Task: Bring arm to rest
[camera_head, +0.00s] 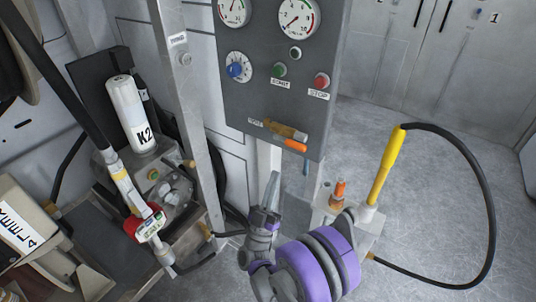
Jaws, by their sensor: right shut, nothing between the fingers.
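My right arm, with purple and grey links, comes in from the bottom middle. Its gripper (270,192) points up, shut and empty, in front of the lower part of the grey control panel (265,100) and its post. It appears apart from the handle with the orange grip (295,146) on the panel above; the exact depth gap cannot be told. My left gripper is not in view.
A white K2 bottle (128,110) and a dispensing nozzle with a red meter (150,226) stand at the left. A yellow handle (386,166) with a looping black hose (490,210) stands at the right. Grey floor (440,130) is open behind it.

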